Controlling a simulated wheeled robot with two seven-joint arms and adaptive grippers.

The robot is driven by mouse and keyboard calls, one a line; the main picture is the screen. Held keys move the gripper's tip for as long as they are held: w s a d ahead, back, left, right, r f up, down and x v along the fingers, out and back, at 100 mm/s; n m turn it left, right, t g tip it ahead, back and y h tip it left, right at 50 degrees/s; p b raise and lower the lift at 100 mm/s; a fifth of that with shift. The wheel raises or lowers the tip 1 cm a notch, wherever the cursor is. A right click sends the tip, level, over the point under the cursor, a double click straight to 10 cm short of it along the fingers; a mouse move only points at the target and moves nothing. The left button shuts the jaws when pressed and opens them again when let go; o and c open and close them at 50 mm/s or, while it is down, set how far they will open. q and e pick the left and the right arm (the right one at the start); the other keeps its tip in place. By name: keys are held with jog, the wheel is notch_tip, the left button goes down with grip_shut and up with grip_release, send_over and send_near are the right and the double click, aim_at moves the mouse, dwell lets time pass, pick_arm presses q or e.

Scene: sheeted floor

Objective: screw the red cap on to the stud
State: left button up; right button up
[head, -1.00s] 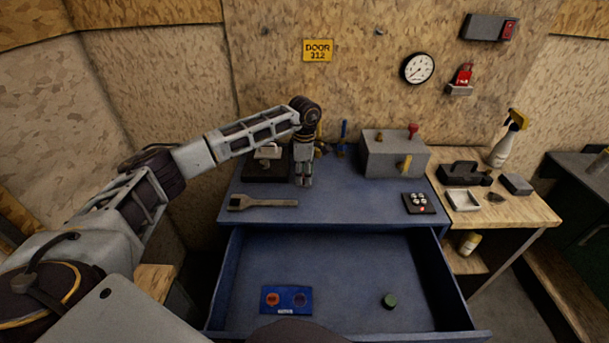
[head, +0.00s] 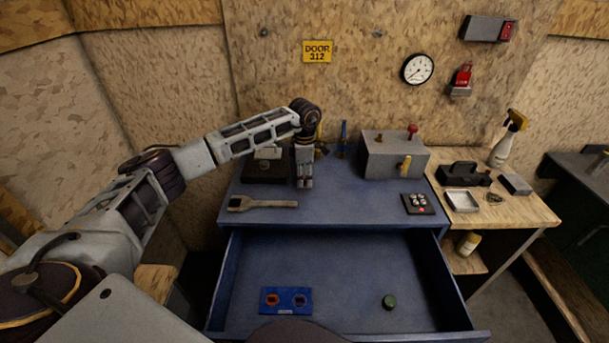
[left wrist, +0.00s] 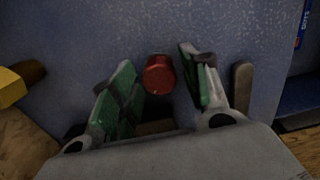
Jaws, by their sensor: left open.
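The red cap (left wrist: 159,74) shows in the left wrist view, on the blue top between the two green-padded fingers. My left gripper (head: 304,184) is open and points down over the cabinet top. There is a visible gap on the right of the cap; I cannot tell whether either finger touches it. In the head view the cap is hidden by the gripper. A blue plate (head: 286,311) with an orange-red round part and a dark round part lies in the open drawer. I cannot make out the stud for certain. My right gripper is not in view.
A grey box (head: 393,158) with a red knob stands at the right rear. The top's middle is clear.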

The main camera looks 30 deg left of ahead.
pick_arm(q)
jog(key=shift+n+p, duration=0.3)
jog(key=shift+n, duration=1.5)
jog(key=shift+n+p, duration=0.4)
jog(key=shift+n, duration=0.4)
jog(key=shift+n+p, duration=0.4)
jog(key=shift+n, duration=1)
jog(key=shift+n+p, duration=0.7)
jog(key=shift+n, duration=1.5)
jog(key=shift+n+p, duration=0.5)
jog(key=shift+n, duration=0.9)
jog(key=shift+n+p, duration=0.45)
jog(key=shift+n, duration=1.05)
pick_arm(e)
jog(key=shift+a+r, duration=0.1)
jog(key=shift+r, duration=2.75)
pick_arm(q)
jog(key=shift+c, duration=0.2)
